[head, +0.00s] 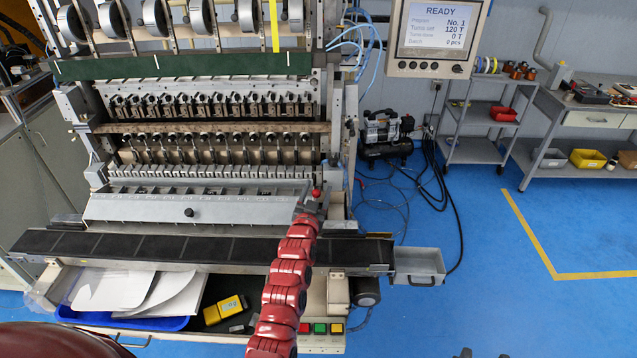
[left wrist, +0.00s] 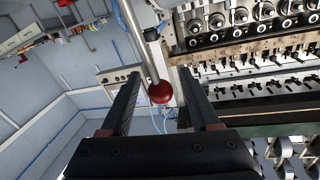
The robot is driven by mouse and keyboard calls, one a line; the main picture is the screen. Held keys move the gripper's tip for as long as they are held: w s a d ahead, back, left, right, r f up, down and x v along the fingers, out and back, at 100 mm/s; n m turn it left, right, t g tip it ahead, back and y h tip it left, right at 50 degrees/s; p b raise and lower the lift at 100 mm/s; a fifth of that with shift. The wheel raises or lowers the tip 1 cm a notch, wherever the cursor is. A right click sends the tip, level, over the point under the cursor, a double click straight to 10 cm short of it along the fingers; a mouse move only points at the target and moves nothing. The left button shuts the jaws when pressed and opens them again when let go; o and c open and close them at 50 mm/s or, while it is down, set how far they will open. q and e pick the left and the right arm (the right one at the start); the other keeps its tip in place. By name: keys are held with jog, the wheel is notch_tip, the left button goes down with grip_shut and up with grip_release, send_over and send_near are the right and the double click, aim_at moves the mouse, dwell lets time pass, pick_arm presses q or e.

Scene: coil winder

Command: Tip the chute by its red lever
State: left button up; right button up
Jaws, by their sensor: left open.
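The red lever's ball knob (head: 316,193) shows at the right end of the grey sloped chute (head: 240,210) on the winder's front. In the left wrist view the red knob (left wrist: 160,93) sits on a grey rod between my two fingers, with a visible gap on each side. My left gripper (head: 309,207) is open at the lever, its red arm reaching up from the bottom of the head view. The gripper partly hides the lever's lower part and the chute's right end. My right gripper is not in view.
A long black belt (head: 150,247) runs below the chute, with a small metal bin (head: 419,261) at its right end. A blue tray (head: 170,322) with white sheets lies below. A compressor (head: 385,130) and cables stand on the floor. The blue floor at right is clear.

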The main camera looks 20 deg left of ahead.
pick_arm(q)
jog(key=shift+w+a, duration=0.1)
jog(key=shift+w, duration=0.8)
grip_shut()
dwell(0.9)
